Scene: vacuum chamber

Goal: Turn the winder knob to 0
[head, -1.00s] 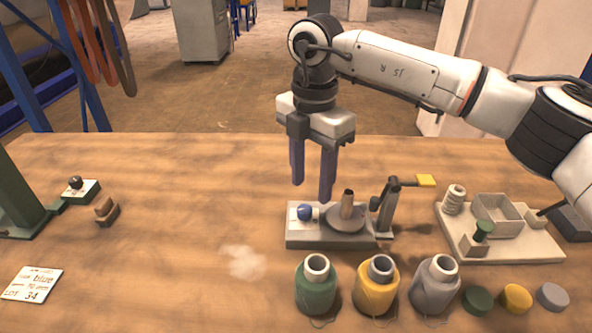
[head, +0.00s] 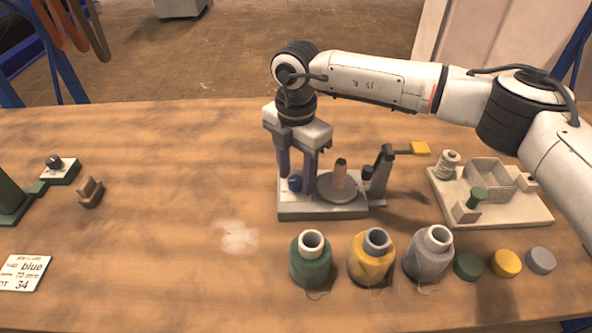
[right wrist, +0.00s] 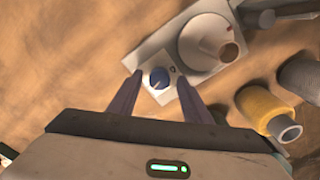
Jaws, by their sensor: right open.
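The winder (head: 322,208) is a grey block with a round plate, a brown spindle (head: 341,173) and an upright arm with a yellow tab. Its blue knob (head: 295,184) sits on a white panel at the left end. In the right wrist view the knob (right wrist: 159,78) lies between the fingertips, with a dark mark on the panel beside it. My right gripper (head: 297,183) is open, pointing down, with one finger on each side of the knob. I cannot tell whether the fingers touch it. The knob's setting is too small to read. My left gripper is out of view.
Green (head: 311,262), yellow (head: 371,260) and grey (head: 429,254) thread cones stand in front of the winder. Several coloured discs lie to their right. A beige tray (head: 510,212) with a spool is at right. The middle-left table is mostly clear.

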